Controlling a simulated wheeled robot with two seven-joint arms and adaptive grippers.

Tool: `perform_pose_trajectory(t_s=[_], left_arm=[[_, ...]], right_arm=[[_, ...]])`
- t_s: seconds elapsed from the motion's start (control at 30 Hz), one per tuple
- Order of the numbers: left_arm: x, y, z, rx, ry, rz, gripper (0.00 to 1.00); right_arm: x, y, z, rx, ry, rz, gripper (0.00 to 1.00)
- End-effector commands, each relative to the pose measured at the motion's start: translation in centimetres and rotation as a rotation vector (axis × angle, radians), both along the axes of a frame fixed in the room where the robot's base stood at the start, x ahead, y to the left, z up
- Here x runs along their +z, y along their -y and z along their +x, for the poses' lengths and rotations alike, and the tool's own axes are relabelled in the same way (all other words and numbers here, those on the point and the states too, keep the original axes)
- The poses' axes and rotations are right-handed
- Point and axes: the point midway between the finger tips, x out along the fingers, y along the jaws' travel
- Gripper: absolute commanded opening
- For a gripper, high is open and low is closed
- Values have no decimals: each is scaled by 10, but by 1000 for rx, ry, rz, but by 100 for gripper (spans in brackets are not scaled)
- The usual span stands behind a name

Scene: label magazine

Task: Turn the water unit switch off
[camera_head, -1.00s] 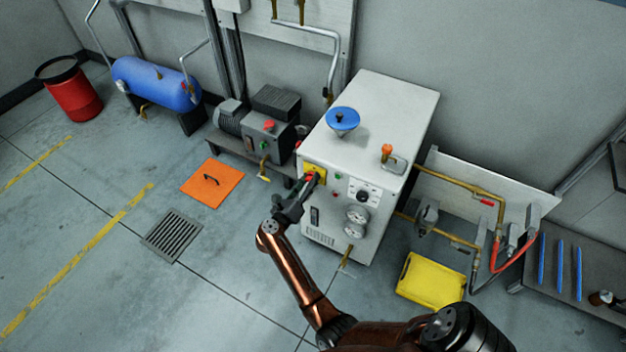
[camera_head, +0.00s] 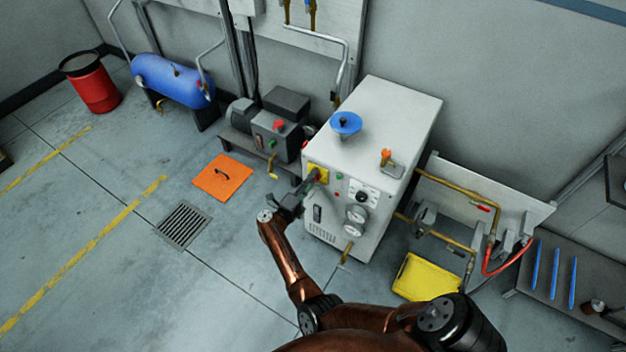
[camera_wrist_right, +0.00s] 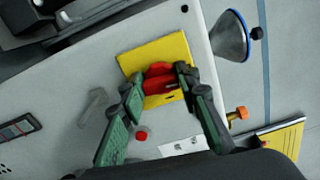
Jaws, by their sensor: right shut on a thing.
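The white water unit (camera_head: 395,115) stands against the wall. On its front, at the upper left, is a yellow plate with a red rotary switch; the yellow plate (camera_head: 318,171) is partly covered by my gripper in the head view. In the right wrist view the red switch (camera_wrist_right: 158,76) sits on the yellow plate (camera_wrist_right: 150,50). My right gripper (camera_head: 312,182) reaches the plate from the front left. In the wrist view its green-padded fingers (camera_wrist_right: 158,88) have their tips at either side of the red switch, closed on it. My left gripper is not in view.
A pump (camera_head: 275,130) stands left. A yellow container (camera_head: 427,277) lies right.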

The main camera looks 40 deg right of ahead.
Motion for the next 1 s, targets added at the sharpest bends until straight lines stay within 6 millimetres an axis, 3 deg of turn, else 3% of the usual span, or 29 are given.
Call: perform_pose_trajectory(t_s=[0.3, 0.8, 0.83, 1.0], left_arm=[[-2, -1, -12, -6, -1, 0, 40], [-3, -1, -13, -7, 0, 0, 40], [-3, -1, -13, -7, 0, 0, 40], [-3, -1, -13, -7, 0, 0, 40]], right_arm=[[0, -1, 2, 5, -97, -40, 6], [0, -1, 2, 5, -113, -48, 6], [0, -1, 2, 5, -113, -48, 31], [0, -1, 1, 3, -112, -48, 43]])
